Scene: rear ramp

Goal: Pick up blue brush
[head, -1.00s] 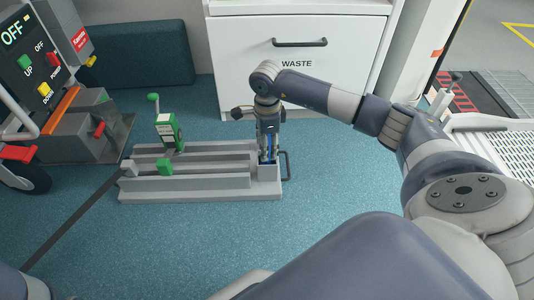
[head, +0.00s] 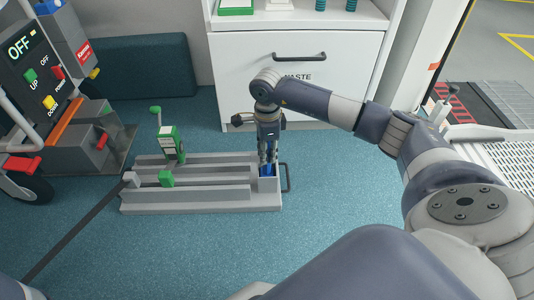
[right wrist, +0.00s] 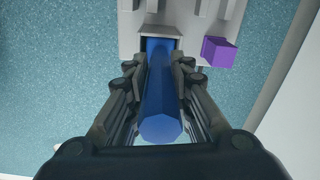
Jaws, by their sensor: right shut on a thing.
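The blue brush (right wrist: 161,95) shows in the right wrist view as a long blue faceted handle between my right gripper's fingers. Its far end goes into a grey socket of the rail fixture, so that end is hidden. In the head view a bit of the blue brush (head: 267,169) shows at the fixture's right end. My right gripper (head: 267,158) points down over that socket and is shut on the brush; it also shows in the right wrist view (right wrist: 160,80). My left gripper is not in view.
The grey rail fixture (head: 200,196) stands on the blue floor with a green-handled clamp (head: 169,140). A purple block (right wrist: 219,52) lies beside the socket in the right wrist view. A white waste cabinet (head: 350,75) stands behind. A control panel (head: 45,75) is at left. The floor in front is clear.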

